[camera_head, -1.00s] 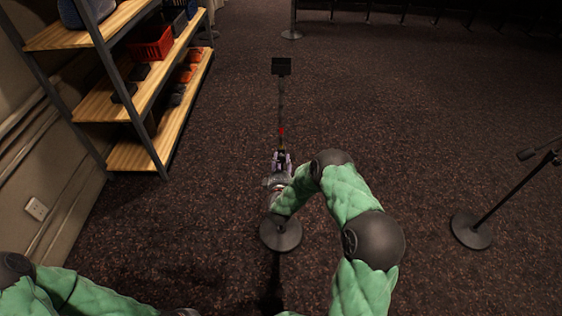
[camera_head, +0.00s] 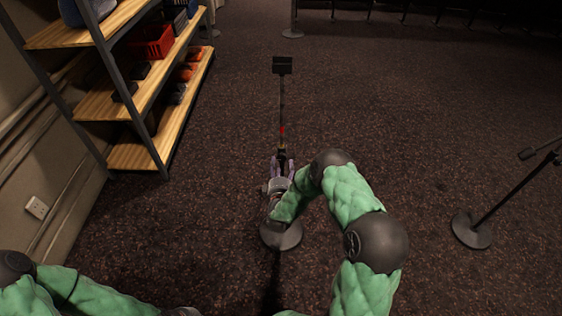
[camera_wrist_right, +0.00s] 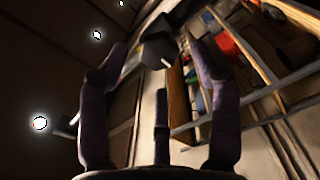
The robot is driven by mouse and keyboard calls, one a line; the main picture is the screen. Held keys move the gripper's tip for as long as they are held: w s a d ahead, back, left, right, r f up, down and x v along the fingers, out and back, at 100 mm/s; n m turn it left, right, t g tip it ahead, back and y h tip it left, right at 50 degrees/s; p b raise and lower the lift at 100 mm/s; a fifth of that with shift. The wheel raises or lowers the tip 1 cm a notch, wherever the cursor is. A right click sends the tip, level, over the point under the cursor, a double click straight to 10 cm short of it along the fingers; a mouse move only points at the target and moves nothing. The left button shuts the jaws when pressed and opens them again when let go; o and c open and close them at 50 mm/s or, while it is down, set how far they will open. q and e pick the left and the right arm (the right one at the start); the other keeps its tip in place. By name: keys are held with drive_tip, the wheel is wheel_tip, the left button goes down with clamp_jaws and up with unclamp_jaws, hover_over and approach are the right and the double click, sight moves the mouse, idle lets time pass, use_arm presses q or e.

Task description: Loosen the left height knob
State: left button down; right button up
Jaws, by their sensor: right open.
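The nearer stand is a thin dark upright pole (camera_head: 281,105) with a black rectangular head (camera_head: 282,65) on top and a round base (camera_head: 281,234). A small red mark (camera_head: 281,131) is on the pole. Just below it is a dark fitting (camera_head: 281,148); I cannot tell which part of it is the height knob. My right gripper (camera_head: 282,160) is open at the pole below this fitting, its purple fingers on either side. Contact cannot be told. In the right wrist view the open fingers (camera_wrist_right: 156,50) frame a dark blocky part (camera_wrist_right: 160,50).
A shelf unit (camera_head: 140,95) with a red basket (camera_head: 151,42) stands at the left by the wall. Another stand (camera_head: 473,231) with a slanted pole is at the right. The dark carpet (camera_head: 400,110) between them is mostly clear.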

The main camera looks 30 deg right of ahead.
drive_tip(key=v, duration=0.9)
drive_tip(key=shift+w, duration=0.1)
drive_tip(key=s+a+f+m+g+y+p, duration=0.35)
drive_tip(key=a+f+m+g+y, duration=0.2)
drive_tip(key=a+f+y, duration=0.45)
drive_tip(key=s+a+m+g+y+p, duration=0.1)
drive_tip(key=s+a+m+g, duration=0.2)
drive_tip(key=s+a, duration=0.3)
drive_tip(key=s+a+m+g+y+p, duration=0.1)
drive_tip(key=s+a+g, duration=0.4)
drive_tip(key=s, duration=0.9)
drive_tip(key=shift+a+f+m+g+y, duration=0.45)
drive_tip(key=shift+m+g+y, duration=0.2)
drive_tip(key=shift+m+y, duration=0.25)
